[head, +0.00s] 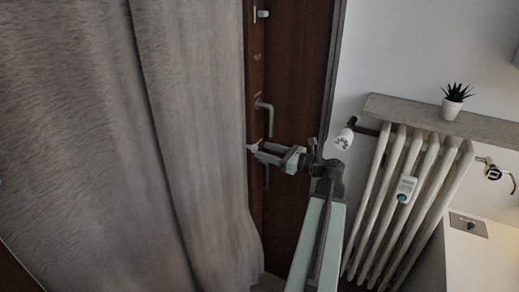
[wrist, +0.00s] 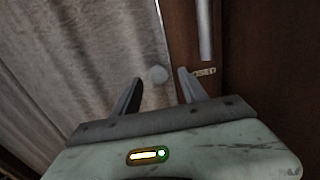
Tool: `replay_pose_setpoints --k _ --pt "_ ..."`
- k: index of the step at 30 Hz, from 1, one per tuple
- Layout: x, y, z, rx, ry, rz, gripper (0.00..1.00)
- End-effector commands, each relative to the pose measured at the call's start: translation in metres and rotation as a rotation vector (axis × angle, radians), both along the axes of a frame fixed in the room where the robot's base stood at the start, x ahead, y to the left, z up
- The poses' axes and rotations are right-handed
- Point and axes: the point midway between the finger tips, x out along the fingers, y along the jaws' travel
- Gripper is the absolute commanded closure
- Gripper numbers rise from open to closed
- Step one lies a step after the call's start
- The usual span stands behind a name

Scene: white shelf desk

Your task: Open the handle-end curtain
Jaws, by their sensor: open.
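A grey curtain (head: 120,130) hangs over the left half of the head view, and its right edge runs down beside a brown door (head: 295,90). The door's metal handle (head: 266,115) shows just right of that edge. My gripper (head: 254,150) is in front of the door, below the handle, with its tips at the curtain's right edge; I cannot tell whether they touch it. In the wrist view the open fingers (wrist: 158,84) point at the curtain's edge (wrist: 120,50), with a small round pale thing between them.
A white radiator (head: 405,190) stands right of the door, under a shelf (head: 440,120) with a small potted plant (head: 455,100). A white valve knob (head: 344,139) sticks out close to my arm. A white surface (head: 485,262) is at the lower right.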

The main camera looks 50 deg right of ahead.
Motion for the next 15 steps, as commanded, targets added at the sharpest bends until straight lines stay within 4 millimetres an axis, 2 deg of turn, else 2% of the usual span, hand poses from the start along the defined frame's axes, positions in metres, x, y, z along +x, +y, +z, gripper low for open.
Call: replay_pose_setpoints --k 3,6,14,15 --pt "0.019 0.006 0.0 0.0 0.0 0.005 0.49" --pt "0.026 0.009 0.0 0.0 0.0 0.007 0.49" --pt "0.028 0.01 0.0 0.0 0.0 0.007 0.49" --pt "0.028 0.01 0.0 0.0 0.0 0.007 0.6"
